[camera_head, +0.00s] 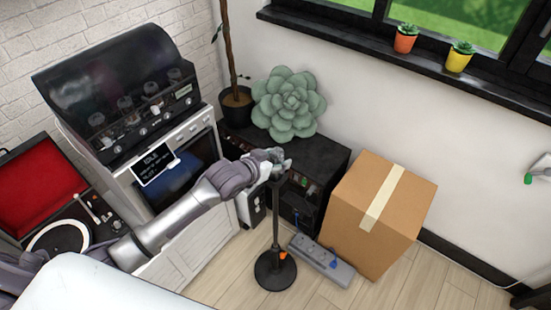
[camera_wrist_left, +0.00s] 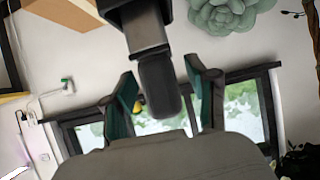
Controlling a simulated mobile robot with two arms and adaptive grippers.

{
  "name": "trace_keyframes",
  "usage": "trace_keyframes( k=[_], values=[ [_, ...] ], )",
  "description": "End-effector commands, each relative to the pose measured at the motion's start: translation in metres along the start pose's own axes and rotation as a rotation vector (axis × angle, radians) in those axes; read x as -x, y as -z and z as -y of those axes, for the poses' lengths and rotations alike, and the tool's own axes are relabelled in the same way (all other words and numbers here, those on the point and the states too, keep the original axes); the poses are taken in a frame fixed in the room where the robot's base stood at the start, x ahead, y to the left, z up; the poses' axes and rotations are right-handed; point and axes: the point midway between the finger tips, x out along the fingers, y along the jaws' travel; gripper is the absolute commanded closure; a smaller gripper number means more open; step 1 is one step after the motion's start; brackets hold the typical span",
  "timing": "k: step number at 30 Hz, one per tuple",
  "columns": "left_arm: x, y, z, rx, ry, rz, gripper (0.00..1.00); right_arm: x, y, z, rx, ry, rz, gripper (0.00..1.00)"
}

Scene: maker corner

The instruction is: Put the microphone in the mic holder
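A black stand with a round base (camera_head: 275,270) and an upright pole (camera_head: 276,215) stands on the floor. My left gripper (camera_head: 272,160) is at the top of this stand and partly hides it. In the left wrist view the two fingers of my left gripper (camera_wrist_left: 163,82) are spread, one on each side of a dark rounded piece (camera_wrist_left: 158,85). Gaps show between this piece and both fingers. I cannot tell whether it is the microphone, the holder or both together. No separate microphone is identifiable. My right gripper is not in view.
A cardboard box (camera_head: 380,215) and a power strip (camera_head: 320,260) are right of the stand. A low black cabinet (camera_head: 325,160) with a succulent (camera_head: 289,103) is behind. An oven-like machine (camera_head: 165,150) and a turntable (camera_head: 60,238) are left. Some floor is clear in front.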

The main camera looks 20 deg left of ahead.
Motion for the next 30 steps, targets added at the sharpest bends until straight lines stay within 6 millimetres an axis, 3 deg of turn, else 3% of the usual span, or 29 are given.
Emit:
trace_keyframes(
  k=[8,11,21,30],
  values=[
    [0.004,0.002,0.000,0.000,0.000,0.000,0.42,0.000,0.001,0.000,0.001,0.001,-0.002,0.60],
    [0.016,0.000,0.000,0.000,0.000,0.001,0.42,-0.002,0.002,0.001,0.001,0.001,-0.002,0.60],
    [0.088,0.000,0.000,-0.001,0.000,0.001,0.42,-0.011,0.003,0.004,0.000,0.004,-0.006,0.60],
    [0.120,0.002,0.000,0.001,0.000,0.000,0.42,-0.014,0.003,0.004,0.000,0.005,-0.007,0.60]
  ],
)
